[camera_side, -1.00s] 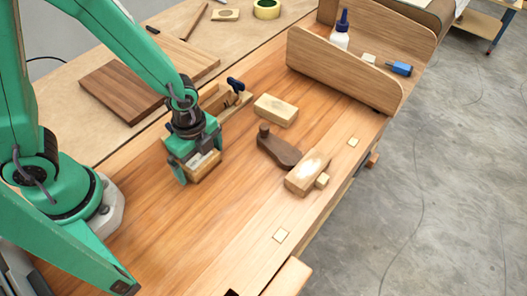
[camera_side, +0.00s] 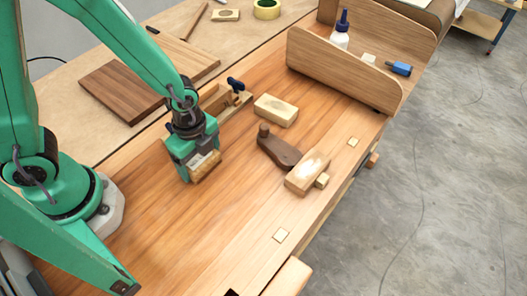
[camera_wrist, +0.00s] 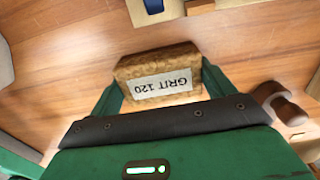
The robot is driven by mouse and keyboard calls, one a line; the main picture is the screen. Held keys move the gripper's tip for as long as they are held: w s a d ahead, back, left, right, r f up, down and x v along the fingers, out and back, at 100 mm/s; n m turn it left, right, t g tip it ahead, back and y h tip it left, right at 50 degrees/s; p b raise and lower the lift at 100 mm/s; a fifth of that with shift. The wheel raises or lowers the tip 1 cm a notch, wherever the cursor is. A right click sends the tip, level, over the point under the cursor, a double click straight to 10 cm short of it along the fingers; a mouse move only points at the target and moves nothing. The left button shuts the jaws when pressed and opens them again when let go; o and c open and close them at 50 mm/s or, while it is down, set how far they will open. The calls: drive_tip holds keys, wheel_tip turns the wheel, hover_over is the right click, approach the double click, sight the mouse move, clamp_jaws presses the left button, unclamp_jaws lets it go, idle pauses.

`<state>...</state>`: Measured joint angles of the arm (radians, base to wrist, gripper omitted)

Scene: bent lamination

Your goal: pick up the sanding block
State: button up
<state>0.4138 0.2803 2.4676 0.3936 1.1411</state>
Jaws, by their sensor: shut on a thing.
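The sanding block (camera_side: 206,166) is a tan, cork-like block with a white label on top. In the wrist view the sanding block (camera_wrist: 158,62) shows the label "GRIT 120" upside down. My gripper (camera_side: 202,170) points down over it in the side view. In the wrist view my gripper (camera_wrist: 162,88) has one green finger against each end of the block, so it is shut on it. The block appears at bench level; I cannot tell whether its underside still touches the wood.
The front of the bench (camera_side: 190,235) is clear.

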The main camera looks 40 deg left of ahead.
sight(200, 158)
drive_tip(key=shift+r, duration=0.2)
drive_tip(key=shift+r, duration=1.45)
drive_tip(key=s+d+r, duration=0.6)
drive_tip(key=s+r, duration=0.1)
drive_tip(key=s, duration=0.2)
drive_tip(key=shift+s+d+r, duration=0.25)
drive_tip(key=shift+d+r, duration=0.1)
drive_tip(key=shift+d, duration=0.05)
drive_tip(key=shift+o, duration=0.9)
drive_tip(key=w+d+n, duration=0.3)
drive_tip(key=w, duration=0.1)
drive_tip(key=w+d+r+n, duration=0.1)
drive_tip(key=w+d+n, duration=0.1)
drive_tip(key=w+d, duration=0.1)
drive_tip(key=w+d+r+n, duration=0.1)
drive_tip(key=w+d+n, duration=0.1)
drive_tip(key=w, duration=0.3)
drive_tip(key=shift+w+d+r+n, duration=0.15)
drive_tip(key=shift+w+d+n, duration=0.25)
drive_tip(key=shift+n, duration=0.4)
drive_tip(key=shift+c, duration=0.4)
drive_tip(key=w+d+f+n, duration=0.1)
drive_tip(key=w+d+n, duration=0.1)
drive_tip(key=w+n, duration=0.2)
drive_tip(key=w+d+f+n, duration=0.1)
drive_tip(key=w+d+n, duration=0.2)
drive_tip(key=w, duration=0.7)
drive_tip(key=shift+d+n, duration=0.3)
drive_tip(key=shift+n, duration=0.9)
